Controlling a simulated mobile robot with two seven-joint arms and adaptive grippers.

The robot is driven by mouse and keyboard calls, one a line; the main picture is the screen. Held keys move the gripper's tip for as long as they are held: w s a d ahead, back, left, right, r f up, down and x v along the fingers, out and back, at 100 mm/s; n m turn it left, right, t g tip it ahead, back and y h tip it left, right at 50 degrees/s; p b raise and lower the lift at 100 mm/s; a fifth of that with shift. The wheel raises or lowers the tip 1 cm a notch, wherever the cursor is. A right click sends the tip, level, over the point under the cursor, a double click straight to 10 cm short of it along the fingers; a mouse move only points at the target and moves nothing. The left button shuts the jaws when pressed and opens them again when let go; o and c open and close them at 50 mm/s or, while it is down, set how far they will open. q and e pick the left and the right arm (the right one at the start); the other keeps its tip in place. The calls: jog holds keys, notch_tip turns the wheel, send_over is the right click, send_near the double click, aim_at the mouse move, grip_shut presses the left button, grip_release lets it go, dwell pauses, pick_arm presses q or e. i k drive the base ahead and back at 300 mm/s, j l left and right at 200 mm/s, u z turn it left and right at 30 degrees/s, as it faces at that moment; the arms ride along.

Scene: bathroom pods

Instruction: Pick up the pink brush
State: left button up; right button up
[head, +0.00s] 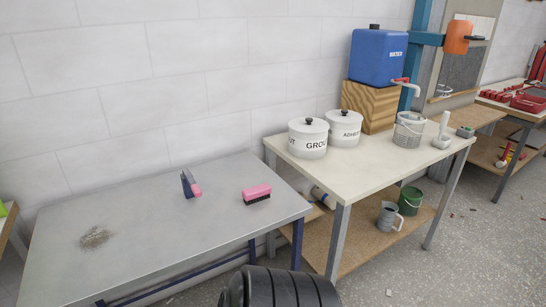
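The pink brush (257,194) lies on the grey metal table (150,235), near its right end. Its pink body is on top and its dark bristles face down onto the table. To its left on the same table is a small dark blue and pink tool (190,184), standing partly upright, a short gap away from the brush. Neither of my grippers shows in the head view.
A patch of debris (94,238) lies on the table's left part. The grey table around the brush is clear.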

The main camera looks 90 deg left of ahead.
aim_at(254, 195)
jog(key=u, duration=2.9)
